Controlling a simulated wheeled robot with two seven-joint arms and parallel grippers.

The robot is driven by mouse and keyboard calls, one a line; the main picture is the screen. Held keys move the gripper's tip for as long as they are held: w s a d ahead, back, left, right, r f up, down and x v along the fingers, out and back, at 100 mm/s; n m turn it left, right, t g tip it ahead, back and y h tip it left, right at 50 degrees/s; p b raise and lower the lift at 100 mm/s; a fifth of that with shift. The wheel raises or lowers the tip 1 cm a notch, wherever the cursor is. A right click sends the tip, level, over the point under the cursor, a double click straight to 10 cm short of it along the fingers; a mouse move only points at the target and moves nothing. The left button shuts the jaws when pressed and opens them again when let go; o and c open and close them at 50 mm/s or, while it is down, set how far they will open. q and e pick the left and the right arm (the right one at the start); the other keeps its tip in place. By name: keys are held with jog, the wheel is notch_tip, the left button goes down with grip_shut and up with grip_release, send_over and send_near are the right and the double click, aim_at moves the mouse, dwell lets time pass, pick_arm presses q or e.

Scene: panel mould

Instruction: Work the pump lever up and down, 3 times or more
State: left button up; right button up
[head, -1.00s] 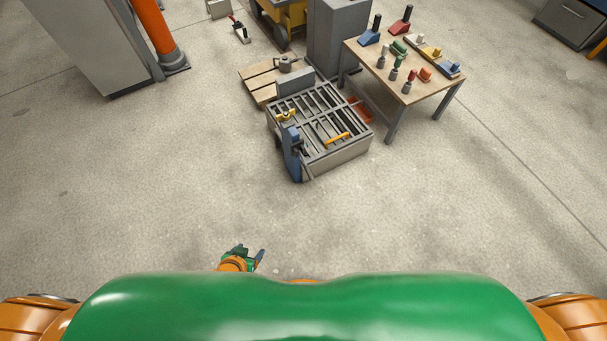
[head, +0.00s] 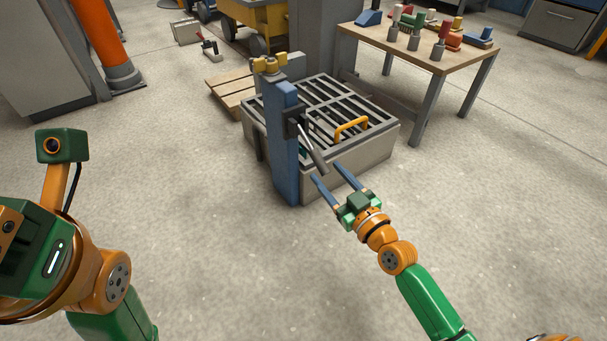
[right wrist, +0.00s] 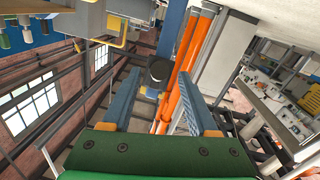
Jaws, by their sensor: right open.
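The pump is a blue upright column (head: 284,150) at the near left corner of a grated metal box. Its lever (head: 312,150) is a grey bar with a thicker dark grip, sloping down to the right from a dark bracket on the column. My right gripper (head: 329,173) is open, its two blue fingers pointing at the lever's lower end. In the right wrist view the round dark lever end (right wrist: 159,70) shows between the open fingertips, with gaps on both sides. I cannot tell how deep it lies. My left arm shows at the left; its fingers are out of view.
The grated box (head: 350,180) has a yellow handle (head: 351,128) on top. A yellow fitting (head: 268,64) is near the column's top. A wooden table (head: 425,60) with small coloured items stands behind right; a pallet (head: 233,95) lies behind left. The near floor is clear.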

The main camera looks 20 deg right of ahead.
aim_at(315, 158)
jog(key=b+x, duration=0.2)
jog(key=x, duration=0.4)
jog(key=shift+w+r, duration=0.1)
jog(key=shift+w, duration=0.2)
grip_shut()
dwell(1.0)
